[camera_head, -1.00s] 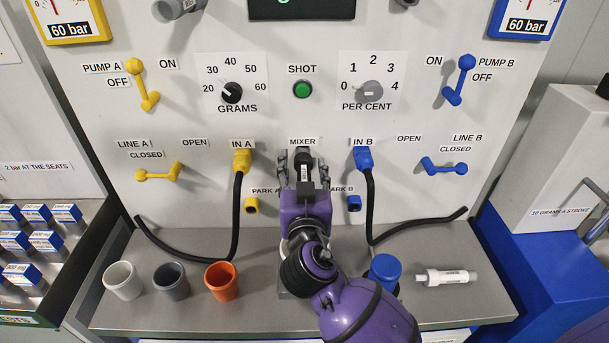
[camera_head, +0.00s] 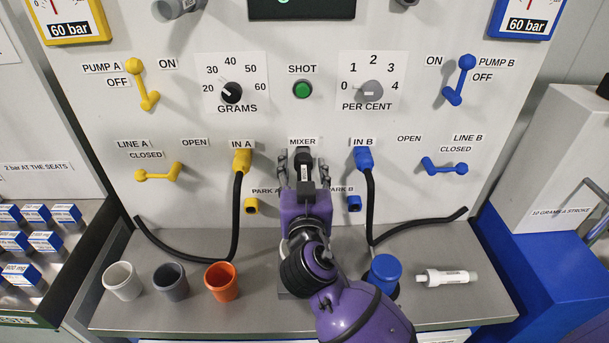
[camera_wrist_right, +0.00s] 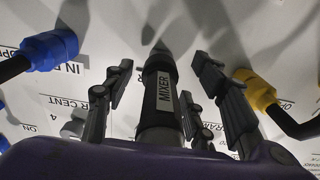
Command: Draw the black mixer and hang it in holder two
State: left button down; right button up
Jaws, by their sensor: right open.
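The black mixer (camera_head: 304,164) sits in the panel under the MIXER label. In the right wrist view the mixer (camera_wrist_right: 161,95) is a black cylinder with a MIXER tag, pointing into the panel. My right gripper (camera_head: 304,167) is in front of the panel with its fingers on either side of the mixer. In the right wrist view the right gripper (camera_wrist_right: 162,85) is open, with gaps between the fingers and the mixer. A white mixer-like tube (camera_head: 446,278) lies on the shelf at the right. I cannot identify holder two. My left gripper is not in view.
A yellow plug (camera_head: 241,161) and a blue plug (camera_head: 364,159) with black hoses flank the mixer. White (camera_head: 122,281), grey (camera_head: 171,281) and orange (camera_head: 221,282) cups stand on the shelf (camera_head: 150,318). A blue-capped item (camera_head: 385,271) stands beside my right arm.

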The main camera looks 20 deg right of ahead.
jog(key=shift+d+r, duration=0.1)
jog(key=shift+r, duration=0.05)
grip_shut()
jog(key=shift+s, duration=0.2)
dwell(0.3)
jog(key=shift+a+v, duration=0.2)
jog(key=shift+v, duration=1)
jog(key=shift+s+a, duration=0.15)
jog(key=shift+s, duration=0.15)
jog(key=shift+v, duration=1.15)
jog(key=shift+s+f, duration=0.15)
jog(key=shift+f, duration=0.1)
